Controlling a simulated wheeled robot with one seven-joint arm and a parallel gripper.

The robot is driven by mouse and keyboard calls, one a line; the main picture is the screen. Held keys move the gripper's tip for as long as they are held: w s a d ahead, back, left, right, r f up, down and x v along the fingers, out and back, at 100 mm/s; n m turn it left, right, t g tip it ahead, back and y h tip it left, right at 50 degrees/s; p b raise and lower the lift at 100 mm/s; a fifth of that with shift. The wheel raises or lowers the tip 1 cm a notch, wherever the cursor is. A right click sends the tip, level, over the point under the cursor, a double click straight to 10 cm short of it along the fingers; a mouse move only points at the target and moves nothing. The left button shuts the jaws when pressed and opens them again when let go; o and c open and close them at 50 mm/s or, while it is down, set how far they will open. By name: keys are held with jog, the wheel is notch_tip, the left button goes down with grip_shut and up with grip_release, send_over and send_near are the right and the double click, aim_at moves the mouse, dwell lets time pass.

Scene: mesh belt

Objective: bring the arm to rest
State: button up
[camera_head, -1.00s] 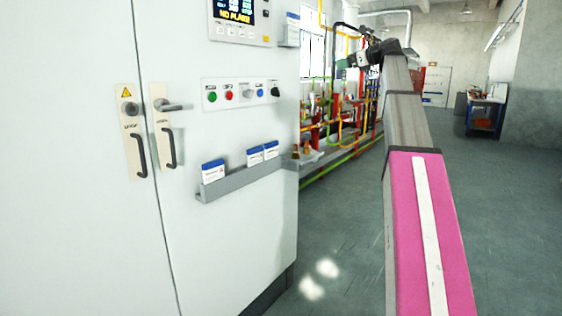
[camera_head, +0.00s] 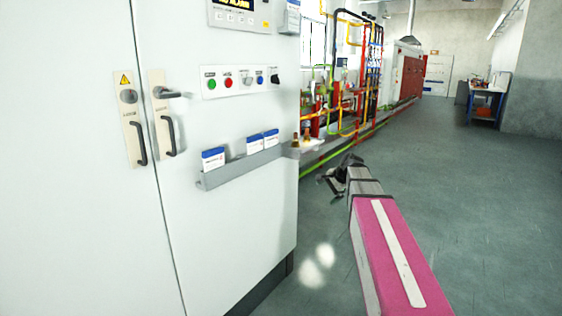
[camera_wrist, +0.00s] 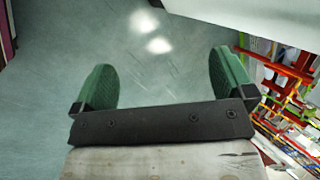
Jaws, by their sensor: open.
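My arm, with a pink link and a grey link, reaches forward and low over the floor in the head view. My gripper (camera_head: 335,178) is at its far end, to the right of the white cabinet (camera_head: 235,215); its fingers are too small and dark there to make out. In the wrist view my gripper (camera_wrist: 160,88) shows two green finger pads set wide apart, with only bare floor seen between them. It is open and empty.
The cabinet carries door handles (camera_head: 168,135), a button panel (camera_head: 240,80) and a grey rack (camera_head: 245,165) holding blue-and-white cards. Colored pipes (camera_head: 345,90) run along the wall behind. A blue workbench (camera_head: 487,100) stands far right. The grey-green floor (camera_head: 480,210) is clear at right.

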jog(key=s+f+n+g+h, duration=0.4)
jog(key=s+f+n, duration=0.7)
jog(key=s+f, duration=1.1)
jog(key=shift+s+a+f+h, duration=0.25)
jog(key=shift+s+f+h, duration=0.2)
jog(key=shift+s, duration=0.55)
